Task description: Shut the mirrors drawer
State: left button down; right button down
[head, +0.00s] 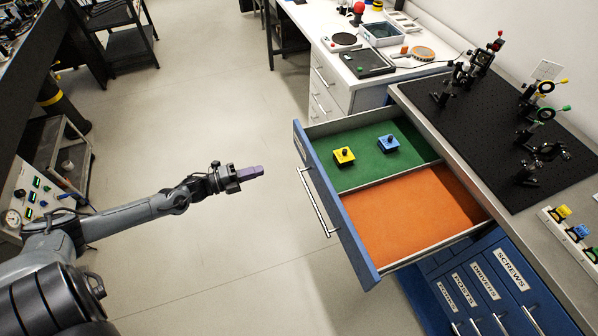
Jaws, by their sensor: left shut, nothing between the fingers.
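A blue drawer (336,209) stands pulled out of the blue cabinet under the bench, at the right of the head view. It has a long silver bar handle (316,203) on its front. Inside are a green compartment at the back with a yellow block (344,156) and a blue block (388,144), and an empty orange compartment (405,220). Its front label is too oblique to read. My left gripper (258,172) has purple fingers, is shut and empty, and is left of the drawer front, apart from the handle. My right gripper is out of view.
A black breadboard (500,130) with several optical mounts tops the bench above the drawer. Shut drawers labelled SCREWS (511,270), DRIVERS and POSTS are below. A white desk (345,75) stands behind. The floor left of the drawer is clear.

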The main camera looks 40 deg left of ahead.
aim_at(306, 158)
pick_arm(q)
jog(key=b+x, duration=0.1)
jog(key=x, duration=0.3)
jog(key=b+x, duration=0.1)
jog(key=x, duration=0.4)
jog(key=b+x, duration=0.1)
jog(key=x, duration=0.4)
jog(key=shift+a+f, duration=0.2)
jog(key=shift+f, duration=0.15)
jog(key=shift+w+d, duration=0.15)
jog(key=shift+w, duration=0.1)
jog(key=shift+w, duration=0.1)
